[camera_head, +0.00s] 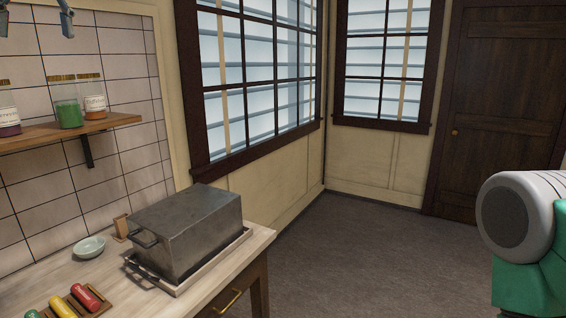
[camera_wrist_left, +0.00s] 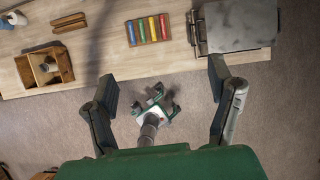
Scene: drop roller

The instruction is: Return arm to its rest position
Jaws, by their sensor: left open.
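My left gripper (camera_head: 35,16) hangs at the top left edge of the head view, its two fingers apart above the shelf. In the left wrist view my left gripper (camera_wrist_left: 163,86) has its fingers spread wide with nothing between them. The countertop and its objects lie beyond the fingers in that view. Coloured rollers sit side by side in a wooden rack (camera_wrist_left: 149,30). A red roller (camera_head: 86,297) and a yellow roller (camera_head: 62,307) show at the lower left of the head view. A small white and green jointed part (camera_wrist_left: 155,115) below may be my right gripper; its jaws are unclear.
A grey metal box (camera_head: 187,230) stands on a tray near the counter's (camera_head: 255,240) right end, beside a pale bowl (camera_head: 89,247). A wall shelf (camera_head: 60,131) holds jars. A wooden box (camera_wrist_left: 45,67) lies left of the rollers. The floor (camera_head: 370,250) toward the door is clear.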

